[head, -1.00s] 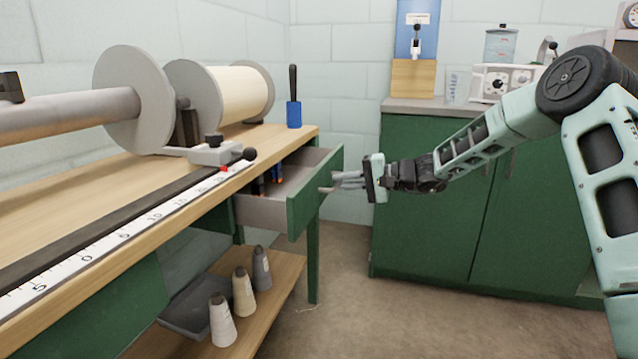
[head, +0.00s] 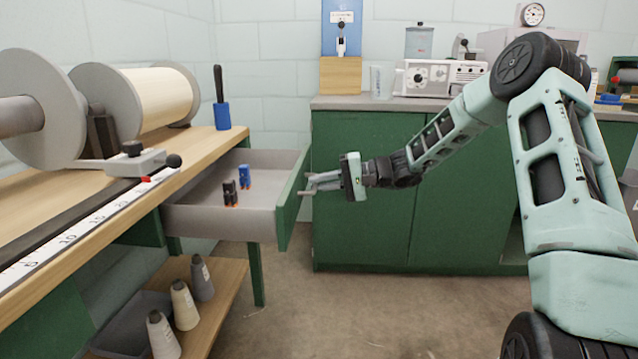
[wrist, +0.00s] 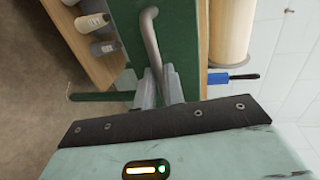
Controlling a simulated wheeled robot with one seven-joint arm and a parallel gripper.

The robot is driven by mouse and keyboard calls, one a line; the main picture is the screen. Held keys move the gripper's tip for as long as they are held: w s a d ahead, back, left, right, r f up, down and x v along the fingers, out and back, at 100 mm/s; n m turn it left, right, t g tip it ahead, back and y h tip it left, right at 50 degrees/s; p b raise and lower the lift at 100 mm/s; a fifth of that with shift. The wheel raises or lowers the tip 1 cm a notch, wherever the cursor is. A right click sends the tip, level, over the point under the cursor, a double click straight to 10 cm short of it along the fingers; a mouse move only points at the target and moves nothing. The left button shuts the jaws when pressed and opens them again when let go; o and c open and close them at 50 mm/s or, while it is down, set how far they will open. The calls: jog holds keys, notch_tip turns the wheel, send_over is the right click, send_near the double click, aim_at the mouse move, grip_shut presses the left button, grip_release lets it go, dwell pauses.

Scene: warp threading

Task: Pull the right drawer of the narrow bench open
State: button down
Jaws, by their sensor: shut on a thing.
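The right drawer (head: 230,222) of the narrow bench (head: 213,152) stands well open in the head view, its grey inside showing. It holds a few small black and blue items (head: 244,175) with orange bases. My gripper (head: 308,183) is at the outer side of the drawer's green front (head: 290,200). In the wrist view my gripper (wrist: 160,88) is shut on the drawer's grey bar handle (wrist: 151,35), near one end of it. The handle is mostly hidden by the fingers in the head view.
Several cones (head: 184,305) stand on the lower shelf. A green cabinet (head: 365,235) is behind my arm. The floor (head: 330,310) before the drawer is clear.

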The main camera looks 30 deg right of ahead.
jog(key=c, duration=1.5)
grip_release()
jog(key=shift+d, duration=0.1)
jog(key=p+v, duration=0.4)
jog(key=v, duration=1.3)
jog(key=shift+p, duration=0.3)
jog(key=shift+s, duration=0.1)
